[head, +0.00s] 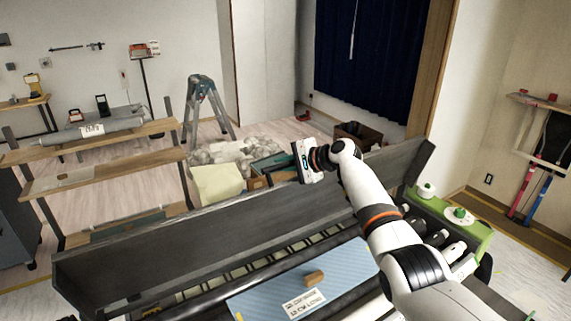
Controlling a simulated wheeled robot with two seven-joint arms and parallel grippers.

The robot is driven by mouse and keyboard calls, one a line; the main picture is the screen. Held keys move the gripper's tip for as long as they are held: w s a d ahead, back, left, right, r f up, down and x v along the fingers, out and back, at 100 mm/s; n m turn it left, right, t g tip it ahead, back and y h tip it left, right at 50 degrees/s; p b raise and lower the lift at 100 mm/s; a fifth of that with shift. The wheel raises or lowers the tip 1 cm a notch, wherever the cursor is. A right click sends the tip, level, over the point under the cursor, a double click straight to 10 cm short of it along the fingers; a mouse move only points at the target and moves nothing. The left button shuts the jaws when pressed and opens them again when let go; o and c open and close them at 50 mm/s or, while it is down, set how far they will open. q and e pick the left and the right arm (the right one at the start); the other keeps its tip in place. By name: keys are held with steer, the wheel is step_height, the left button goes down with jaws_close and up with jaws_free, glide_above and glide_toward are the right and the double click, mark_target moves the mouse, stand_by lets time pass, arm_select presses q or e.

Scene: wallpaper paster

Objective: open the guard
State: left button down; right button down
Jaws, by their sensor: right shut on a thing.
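The guard (190,247) is a long dark grey metal panel running along the machine, from the lower left to the upper right of the head view. It stands raised and tilted, with slats and rollers showing below it. My right gripper (303,161) is at the guard's upper edge, near its middle, and is shut on the guard. The fingertips and the exact grip point are hard to make out. My right arm crosses in front of the guard's right part and hides some of it. My left gripper is out of view.
A light blue striped sheet (345,277) lies on the machine's front, with a small wooden block (314,278) and a label on it. A green end housing (470,233) is at the right. Wooden shelves (90,160), a stepladder (206,108) and boxes stand behind.

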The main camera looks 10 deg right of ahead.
steer(key=shift+f, duration=0.45)
steer(key=c, duration=1.4)
jaws_free()
steer(key=shift+a, duration=0.1)
steer(key=shift+o, duration=0.2)
steer(key=shift+r, duration=0.1)
steer(key=shift+s+d+r, duration=0.2)
steer(key=shift+s+d, duration=0.1)
steer(key=shift+d, duration=0.3)
steer(key=b+v, duration=0.3)
steer(key=v, duration=0.8)
steer(key=shift+a+r, duration=0.2)
